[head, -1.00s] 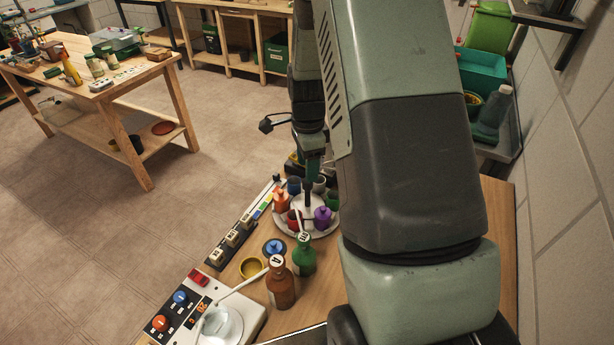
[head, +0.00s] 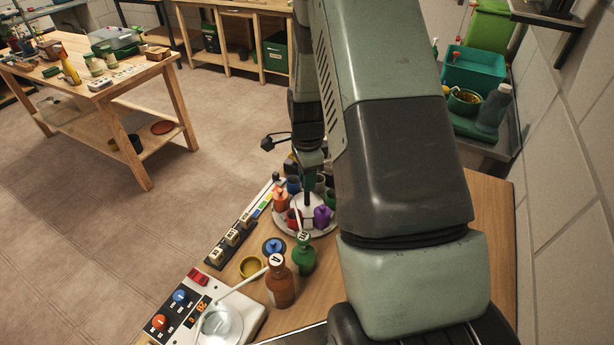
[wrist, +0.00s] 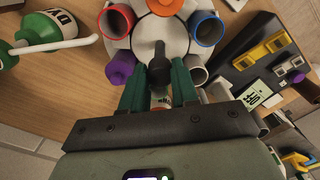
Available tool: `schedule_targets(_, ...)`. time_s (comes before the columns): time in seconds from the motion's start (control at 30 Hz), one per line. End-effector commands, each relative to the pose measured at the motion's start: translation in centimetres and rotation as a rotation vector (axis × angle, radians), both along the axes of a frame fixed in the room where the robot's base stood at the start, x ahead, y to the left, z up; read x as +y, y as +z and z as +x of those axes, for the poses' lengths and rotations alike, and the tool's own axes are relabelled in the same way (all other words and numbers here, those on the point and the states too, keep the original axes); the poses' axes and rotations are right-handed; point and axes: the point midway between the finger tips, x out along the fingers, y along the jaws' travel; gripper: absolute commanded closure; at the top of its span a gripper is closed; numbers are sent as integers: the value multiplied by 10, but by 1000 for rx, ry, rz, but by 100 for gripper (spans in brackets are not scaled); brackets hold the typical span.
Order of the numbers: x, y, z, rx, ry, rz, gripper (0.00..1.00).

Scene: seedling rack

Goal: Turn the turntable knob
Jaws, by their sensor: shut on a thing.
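The turntable (head: 312,230) is a white disc on the wooden bench, with several coloured cups and bottles around its rim. Its black knob (wrist: 158,50) stands at the centre in the wrist view. My gripper (wrist: 159,72) has its green fingers on either side of the knob and is shut on it. In the head view my gripper (head: 311,172) comes down over the middle of the turntable, and my arm hides part of its far and right side. A purple bottle (head: 322,215) and an orange bottle (head: 281,201) stand on the disc.
A green bottle (head: 304,258) and a brown bottle (head: 280,284) stand close in front of the turntable. A yellow ring-like cup (head: 251,267) and a blue lid (head: 274,247) lie nearby. A white device with knobs (head: 236,315) is at the front left. A dark rack (head: 218,255) lies left.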

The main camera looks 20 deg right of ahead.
Motion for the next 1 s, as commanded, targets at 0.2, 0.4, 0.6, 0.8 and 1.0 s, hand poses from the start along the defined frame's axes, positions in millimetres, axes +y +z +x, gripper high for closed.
schedule_targets(0.2,0,0,0,0,7,0,100)
schedule_targets(0.4,0,0,0,0,63,0,100)
schedule_targets(0.6,0,0,0,0,192,0,100)
schedule_targets(0.8,0,1,0,0,375,0,100)
schedule_targets(1.0,0,1,0,0,566,0,100)
